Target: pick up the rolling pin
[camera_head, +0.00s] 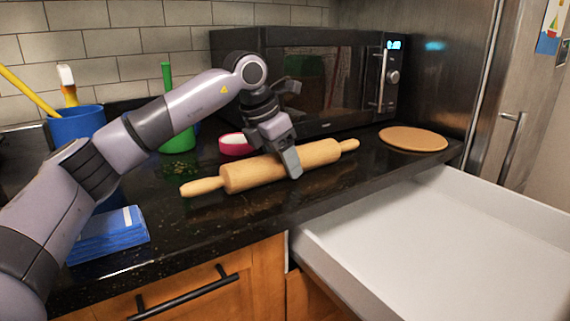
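The wooden rolling pin (248,174) lies on the black countertop, slanting up to the right, with a handle at each end. My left gripper (287,163) points down at the right-of-centre part of the pin's body. One finger shows on the near side of the pin, at or very close to its surface. The other finger is hidden, so I cannot tell whether the gripper is closed on the pin. My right gripper is not in view.
A black microwave (325,90) stands behind the pin. A pink bowl (236,145) is just behind it. A green container (176,135) and blue cup (77,122) stand left, blue packets (108,238) lie front left. A round wooden board (413,139) lies right. An open white drawer (450,235) juts out in front.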

